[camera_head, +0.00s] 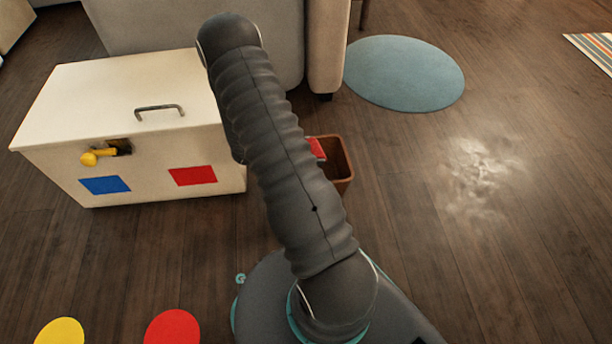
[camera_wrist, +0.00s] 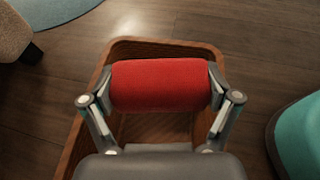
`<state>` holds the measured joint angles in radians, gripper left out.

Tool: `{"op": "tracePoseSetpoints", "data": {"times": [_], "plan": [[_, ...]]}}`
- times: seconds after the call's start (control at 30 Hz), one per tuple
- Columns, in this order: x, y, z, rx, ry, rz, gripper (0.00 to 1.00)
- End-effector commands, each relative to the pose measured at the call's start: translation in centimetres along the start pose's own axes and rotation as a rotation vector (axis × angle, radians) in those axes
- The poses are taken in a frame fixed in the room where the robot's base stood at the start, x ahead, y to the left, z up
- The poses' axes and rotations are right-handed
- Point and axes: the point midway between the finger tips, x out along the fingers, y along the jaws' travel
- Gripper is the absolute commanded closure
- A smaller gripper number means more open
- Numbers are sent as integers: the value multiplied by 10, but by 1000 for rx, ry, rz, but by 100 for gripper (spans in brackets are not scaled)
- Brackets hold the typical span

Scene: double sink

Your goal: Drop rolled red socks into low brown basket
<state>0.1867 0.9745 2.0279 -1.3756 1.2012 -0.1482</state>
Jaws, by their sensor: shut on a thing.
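The rolled red socks (camera_wrist: 160,85) are a red cylinder held crosswise between the two fingers of my gripper (camera_wrist: 160,88) in the wrist view. My gripper is shut on them at both ends. The low brown basket (camera_wrist: 75,150) lies beneath them in the wrist view, and the socks appear over its opening, within its rim. How high above the basket they are, I cannot tell. In the head view the basket (camera_head: 343,162) stands on the floor, partly hidden behind my arm. A bit of the red socks (camera_head: 317,148) shows at its left side.
A white chest (camera_head: 120,110) with a handle, a yellow latch and blue and red squares stands left of the basket. A grey sofa (camera_head: 160,25) is behind. A round blue rug (camera_head: 405,73) lies at the back right.

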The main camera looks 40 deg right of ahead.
Motion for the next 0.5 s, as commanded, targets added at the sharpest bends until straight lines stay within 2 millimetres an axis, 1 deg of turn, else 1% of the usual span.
{"op": "tracePoseSetpoints", "data": {"times": [0.03, 0.07, 0.1, 0.4, 0.5], "plan": [[0, 0, 0, 0, 0, 0, 10], [0, 0, 0, 0, 0, 0, 3], [0, 0, 0, 0, 0, 0, 0], [0, 0, 0, 0, 0, 0, 0], [-5, 0, 0, 0, 0, 1, 0]]}}
